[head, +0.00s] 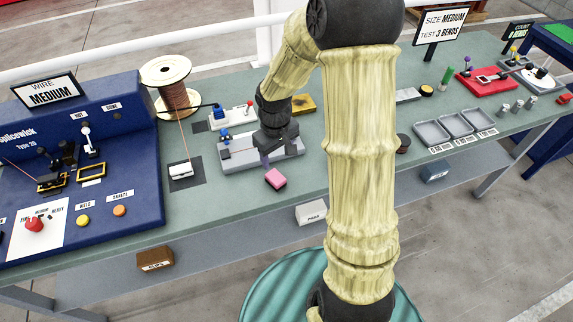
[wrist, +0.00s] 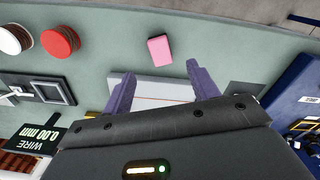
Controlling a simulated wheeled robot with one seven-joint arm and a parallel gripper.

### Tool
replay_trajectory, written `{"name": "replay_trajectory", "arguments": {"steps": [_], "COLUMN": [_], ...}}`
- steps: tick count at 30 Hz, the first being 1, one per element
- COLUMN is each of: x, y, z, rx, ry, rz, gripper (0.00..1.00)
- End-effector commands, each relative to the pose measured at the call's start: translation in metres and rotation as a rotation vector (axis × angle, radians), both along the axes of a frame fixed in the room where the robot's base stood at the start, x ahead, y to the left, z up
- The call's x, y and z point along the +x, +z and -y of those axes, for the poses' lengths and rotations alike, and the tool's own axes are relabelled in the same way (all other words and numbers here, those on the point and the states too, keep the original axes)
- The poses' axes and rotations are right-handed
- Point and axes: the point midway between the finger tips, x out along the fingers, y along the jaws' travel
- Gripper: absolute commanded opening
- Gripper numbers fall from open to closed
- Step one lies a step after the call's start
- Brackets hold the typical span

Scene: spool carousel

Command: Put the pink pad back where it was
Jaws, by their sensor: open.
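The pink pad (head: 275,178) lies on the green table in front of the grey fixture block (head: 235,159). In the wrist view the pink pad (wrist: 159,49) sits beyond the fingertips, between their lines and apart from them. My gripper (head: 265,160) is over the right part of the grey block in the head view. Its two purple fingers are spread and empty in the wrist view (wrist: 160,75). A box labelled PADS (head: 311,213) hangs below the table's front edge. No marked spot for the pad is clear to me.
A wire spool (head: 172,88) stands behind a small clamp on a dark mat (head: 186,174). The blue splicing machine (head: 80,150) fills the left. Three grey trays (head: 431,133) are at the right. Bare table lies around the pad, near the front edge.

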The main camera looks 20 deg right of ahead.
Motion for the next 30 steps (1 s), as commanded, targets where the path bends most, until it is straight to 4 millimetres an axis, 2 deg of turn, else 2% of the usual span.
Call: {"name": "replay_trajectory", "arguments": {"steps": [1,6,9,13,18,30], "x": [-0.012,-0.056,-0.083,-0.108,-0.119,-0.118], "y": [0.011,0.042,0.055,0.066,0.068,0.068], "z": [-0.001,-0.002,-0.001,-0.001,0.0,0.0], "rx": [-0.006,-0.001,0.017,0.045,0.059,0.058], "ry": [-0.023,-0.141,-0.218,-0.295,-0.335,-0.333], "rz": [0.02,0.093,0.139,0.186,0.202,0.201], "gripper": [0.59,0.59,0.59,0.59,0.59,0.59]}}
